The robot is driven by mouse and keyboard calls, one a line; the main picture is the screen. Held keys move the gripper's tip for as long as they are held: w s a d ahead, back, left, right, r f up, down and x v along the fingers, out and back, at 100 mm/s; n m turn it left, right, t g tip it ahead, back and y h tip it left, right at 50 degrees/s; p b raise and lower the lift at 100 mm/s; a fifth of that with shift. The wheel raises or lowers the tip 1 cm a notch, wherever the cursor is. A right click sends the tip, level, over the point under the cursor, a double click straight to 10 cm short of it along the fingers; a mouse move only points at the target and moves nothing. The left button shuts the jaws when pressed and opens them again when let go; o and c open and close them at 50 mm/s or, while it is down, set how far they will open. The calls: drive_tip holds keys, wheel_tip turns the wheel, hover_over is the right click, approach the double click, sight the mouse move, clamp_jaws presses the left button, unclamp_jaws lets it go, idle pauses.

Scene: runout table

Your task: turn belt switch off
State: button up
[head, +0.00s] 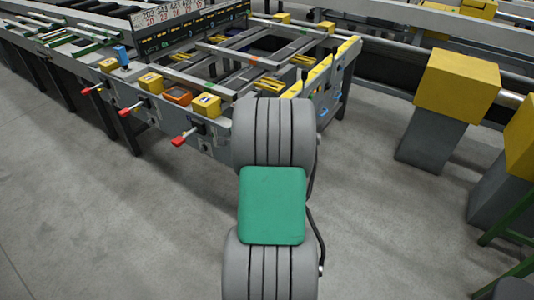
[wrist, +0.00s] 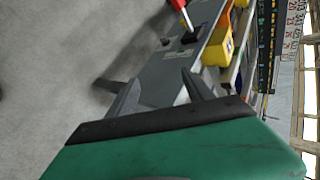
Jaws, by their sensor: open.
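The runout table (head: 222,140) carries several red-handled levers along its front side: a near one (head: 184,137), a middle one (head: 132,107) and a far one (head: 92,89). I cannot tell which control is the belt switch. In the wrist view one red lever (wrist: 180,6) rises from a dark base on the grey table side (wrist: 165,72), beside a yellow box (wrist: 217,46). My gripper (wrist: 160,91) is open and empty, its two fingers apart near the table side, below the lever in the picture. My arm hides the gripper in the head view.
Yellow boxes (head: 206,105) and an orange box (head: 178,95) sit along the table edge. A sign board with numbers (head: 190,28) stands behind. A yellow-topped grey post (head: 455,85) stands to the right. The grey floor (head: 110,220) in front is clear.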

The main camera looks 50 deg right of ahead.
drive_tip(key=s+d+f+m+h, duration=0.1)
drive_tip(key=s+d+f+m, duration=0.15)
drive_tip(key=d, duration=0.25)
drive_tip(key=s+d+f+m+t+h+b, duration=0.1)
drive_tip(key=s+d+f+m, duration=0.15)
drive_tip(key=d, duration=0.25)
drive_tip(key=s+d+f+m+h, duration=0.1)
drive_tip(key=s+d+f+m, duration=0.15)
drive_tip(key=d, duration=0.25)
drive_tip(key=w+d+f+m, duration=0.1)
drive_tip(key=w+d+f, duration=0.2)
drive_tip(key=w, duration=0.2)
drive_tip(key=shift+w+f, duration=0.2)
drive_tip(key=shift+c, duration=0.6)
clamp_jaws()
